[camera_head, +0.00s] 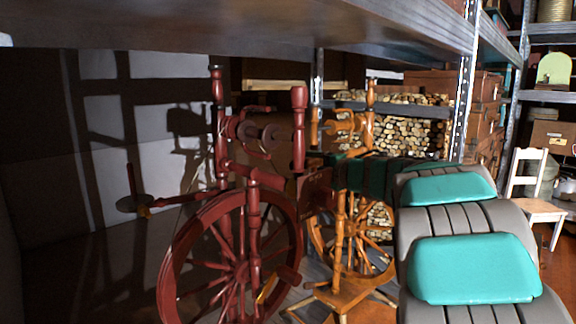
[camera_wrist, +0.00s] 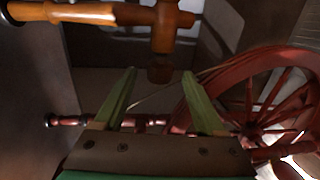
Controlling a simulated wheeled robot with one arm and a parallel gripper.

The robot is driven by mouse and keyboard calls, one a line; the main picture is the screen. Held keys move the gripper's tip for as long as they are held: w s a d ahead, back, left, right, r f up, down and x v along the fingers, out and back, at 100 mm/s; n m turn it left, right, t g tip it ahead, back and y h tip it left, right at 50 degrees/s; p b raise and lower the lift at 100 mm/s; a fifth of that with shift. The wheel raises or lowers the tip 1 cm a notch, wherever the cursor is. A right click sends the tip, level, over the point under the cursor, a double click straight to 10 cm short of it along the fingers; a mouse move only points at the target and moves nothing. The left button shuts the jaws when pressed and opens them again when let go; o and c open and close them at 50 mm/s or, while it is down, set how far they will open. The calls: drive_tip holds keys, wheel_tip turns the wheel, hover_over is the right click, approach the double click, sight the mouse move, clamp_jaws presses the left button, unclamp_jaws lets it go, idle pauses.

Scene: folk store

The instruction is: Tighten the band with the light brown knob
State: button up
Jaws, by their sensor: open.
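A red spinning wheel (camera_head: 228,265) stands in the middle of the head view, its wheel also at the right of the wrist view (camera_wrist: 255,85). An orange-brown spinning wheel (camera_head: 345,235) stands behind it. In the wrist view, a light brown turned wooden part (camera_wrist: 172,22) crosses the top, with a short piece pointing down. A shaded brown knob (camera_wrist: 160,72) shows at its lower end, between my fingertips in the picture; I cannot tell its depth. My gripper (camera_wrist: 158,74) is open, its two green fingers apart. In the head view its fingertips are hard to make out.
A thin band or cord (camera_wrist: 150,100) runs toward the red wheel. A red turned peg (camera_wrist: 70,121) lies at the left. A metal shelf (camera_head: 250,25) hangs overhead. Stacked logs (camera_head: 400,130) stand behind, and a white chair (camera_head: 528,195) stands at the right.

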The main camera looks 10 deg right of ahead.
sight(291, 167)
drive_tip(key=x, duration=0.6)
drive_tip(key=shift+w+a, duration=0.15)
drive_tip(key=shift+w, duration=0.05)
drive_tip(key=shift+c, duration=0.2)
drive_tip(key=shift+f, duration=0.1)
clamp_jaws()
